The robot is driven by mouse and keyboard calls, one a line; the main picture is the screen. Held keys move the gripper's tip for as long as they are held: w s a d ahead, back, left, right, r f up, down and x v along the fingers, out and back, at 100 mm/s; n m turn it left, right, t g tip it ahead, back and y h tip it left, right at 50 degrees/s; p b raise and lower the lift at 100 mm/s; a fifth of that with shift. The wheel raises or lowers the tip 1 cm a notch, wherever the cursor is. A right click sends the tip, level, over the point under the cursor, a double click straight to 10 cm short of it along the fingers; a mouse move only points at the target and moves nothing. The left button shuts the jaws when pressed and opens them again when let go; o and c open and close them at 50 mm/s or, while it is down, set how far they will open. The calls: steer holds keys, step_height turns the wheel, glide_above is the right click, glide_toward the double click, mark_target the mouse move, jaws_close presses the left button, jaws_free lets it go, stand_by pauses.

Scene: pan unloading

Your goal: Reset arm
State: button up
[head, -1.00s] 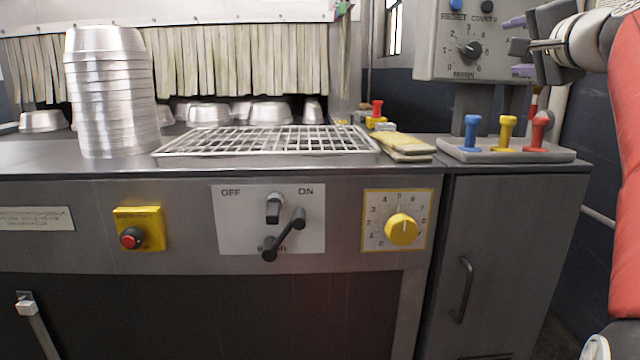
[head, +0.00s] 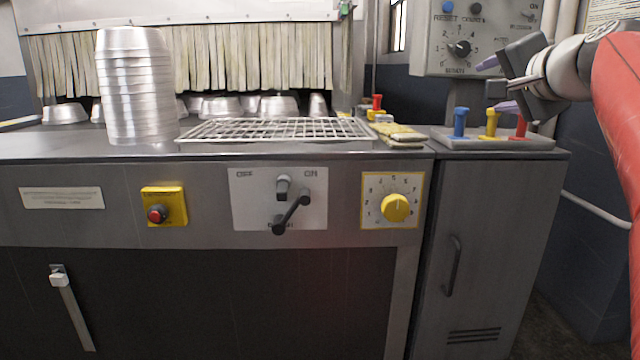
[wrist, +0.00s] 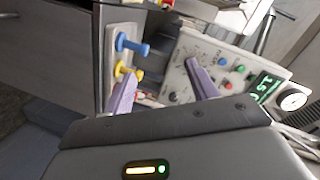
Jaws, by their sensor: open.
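My gripper (head: 492,84) is raised at the upper right of the head view, in front of the grey control box and above the lever block. Its two purple fingers are spread apart with nothing between them. In the wrist view the open fingers (wrist: 160,88) point toward the blue lever (wrist: 133,46), the yellow lever (wrist: 125,70) and the control box (wrist: 178,80). My red and white arm reaches in from the right edge of the head view. In the head view the red lever (head: 521,126) is partly hidden behind my gripper.
A tall stack of metal pans (head: 135,90) stands at the left of the counter, beside a wire rack (head: 275,130). Folded yellow cloths (head: 400,134) lie near the lever base (head: 480,141). A black switch handle (head: 290,214) and a yellow dial (head: 396,207) project from the front panel.

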steer(key=s+a+f+n+g, duration=0.3)
steer(key=s+f, duration=0.5)
steer(key=f, duration=0.4)
steer(key=s+a+f+n+g, duration=0.3)
steer(key=s+a+f, duration=0.3)
steer(key=s+f, duration=0.3)
steer(key=s+a+f+n+g+h+p, duration=0.1)
steer(key=s+a+f+n+g, duration=0.3)
steer(key=s+f, duration=0.5)
step_height(320, 180, down, 8)
steer(key=shift+a+f+n, duration=0.15)
steer(key=shift+f+n, duration=0.1)
steer(key=shift+n, duration=0.45)
